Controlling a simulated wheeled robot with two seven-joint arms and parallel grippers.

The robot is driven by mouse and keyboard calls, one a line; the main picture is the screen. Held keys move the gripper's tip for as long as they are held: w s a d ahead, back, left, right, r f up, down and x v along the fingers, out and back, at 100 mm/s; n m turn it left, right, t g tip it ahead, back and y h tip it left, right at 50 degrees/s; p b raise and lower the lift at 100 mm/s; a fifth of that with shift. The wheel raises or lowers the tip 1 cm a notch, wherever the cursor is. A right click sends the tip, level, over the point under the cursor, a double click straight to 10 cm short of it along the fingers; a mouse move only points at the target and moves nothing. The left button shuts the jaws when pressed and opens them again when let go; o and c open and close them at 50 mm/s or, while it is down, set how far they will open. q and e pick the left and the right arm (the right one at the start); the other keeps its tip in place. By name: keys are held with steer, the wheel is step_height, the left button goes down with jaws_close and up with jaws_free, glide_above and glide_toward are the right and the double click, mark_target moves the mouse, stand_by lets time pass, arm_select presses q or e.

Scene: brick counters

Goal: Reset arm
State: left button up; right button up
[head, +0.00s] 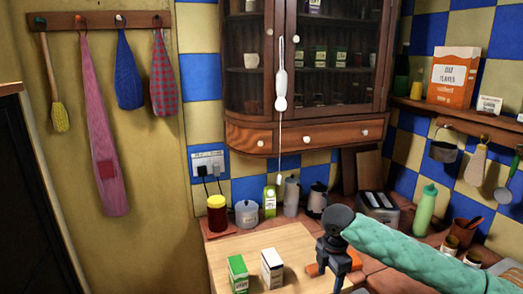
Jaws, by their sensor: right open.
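My right arm comes in from the lower right in a teal quilted sleeve. Its dark gripper (333,262) hangs downward over the right part of the wooden board, and its jaws are open. Orange patches show on both sides of the gripper; I cannot tell whether they belong to it or to something behind it. I see nothing held in it. My left gripper and arm are not in view.
A green-and-white box (237,274) and a white-and-dark box (272,268) stand on the wooden board (240,248), left of the gripper. A red jar (217,214), canister (246,214), toaster (378,208) and green bottle (426,210) stand behind. A cabinet (305,75) hangs above.

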steer(key=s+a+f+m+t+y, duration=0.2)
steer(key=s+a+f+m+y, duration=0.35)
steer(key=s+a+f, duration=0.75)
steer(key=s+d+f+m+t+h, duration=0.1)
steer(key=s+d+f+m+h, duration=0.2)
steer(key=s+d+m, duration=0.55)
steer(key=s+d+f+m+h, duration=0.25)
steer(key=s+d+m, duration=0.35)
steer(key=s, duration=0.6)
steer(key=s+a+f+x, duration=0.1)
steer(key=s+x, duration=0.2)
steer(key=x, duration=1.1)
steer(key=s+f+x, duration=0.1)
steer(key=s+x, duration=0.2)
steer(key=x, duration=1.2)
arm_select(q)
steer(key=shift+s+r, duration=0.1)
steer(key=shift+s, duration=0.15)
arm_select(e)
steer(key=s+f, duration=0.4)
steer(key=f, duration=0.6)
steer(key=s+f+g, duration=0.1)
steer(key=s+f, duration=0.3)
steer(key=f, duration=0.5)
steer(key=shift+s+a+f, duration=0.2)
steer(key=shift+a+f, duration=0.05)
steer(key=shift+f, duration=0.1)
